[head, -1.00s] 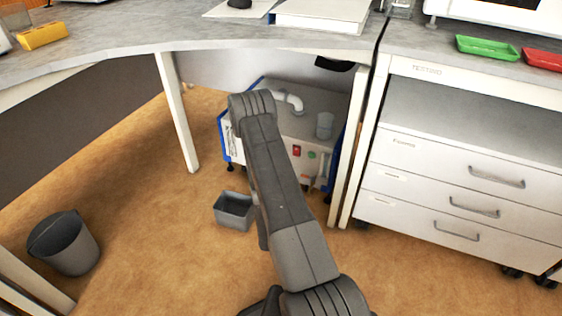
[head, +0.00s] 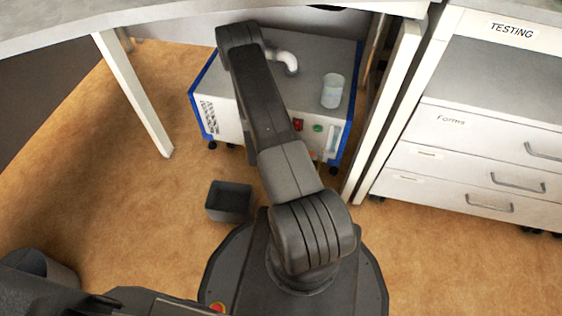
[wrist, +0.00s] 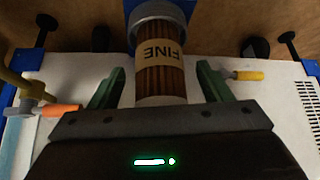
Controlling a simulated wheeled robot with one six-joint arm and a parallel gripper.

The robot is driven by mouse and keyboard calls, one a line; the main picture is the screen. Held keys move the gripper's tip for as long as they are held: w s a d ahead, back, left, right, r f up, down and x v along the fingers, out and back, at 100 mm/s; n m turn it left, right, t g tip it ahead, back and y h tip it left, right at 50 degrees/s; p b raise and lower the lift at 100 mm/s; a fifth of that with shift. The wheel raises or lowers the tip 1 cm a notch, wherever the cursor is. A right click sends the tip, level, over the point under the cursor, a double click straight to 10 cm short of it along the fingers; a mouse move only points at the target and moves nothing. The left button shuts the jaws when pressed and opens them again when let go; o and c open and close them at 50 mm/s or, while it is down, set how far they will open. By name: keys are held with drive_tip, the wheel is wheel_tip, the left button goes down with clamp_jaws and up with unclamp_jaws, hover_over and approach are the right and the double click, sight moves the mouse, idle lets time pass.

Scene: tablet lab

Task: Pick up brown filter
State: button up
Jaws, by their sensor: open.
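The brown filter (wrist: 160,80) is a pleated cylinder with a tan band reading "FINE", upside down in the wrist view. Its far end meets a grey collar (wrist: 158,12) and its near end meets a whitish part. My gripper (wrist: 161,84) is open, with one green finger on each side of the filter's near end. Gaps show between fingers and filter; I cannot tell how deep between them it sits. In the head view the filter and gripper are hidden behind my arm.
A white and blue machine (head: 228,100) with a pipe (head: 286,60) and a clear cup (head: 332,90) on top stands under the desk. Orange (wrist: 58,109) and yellow (wrist: 247,75) handles flank the filter. A grey bin (head: 230,202) sits on the floor. Drawers (head: 465,155) stand right.

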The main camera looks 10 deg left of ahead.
drive_tip(key=shift+x, duration=0.95)
drive_tip(key=shift+c, duration=0.4)
drive_tip(key=c, duration=1.1)
drive_tip(key=shift+o, duration=0.2)
drive_tip(key=shift+r, duration=0.2)
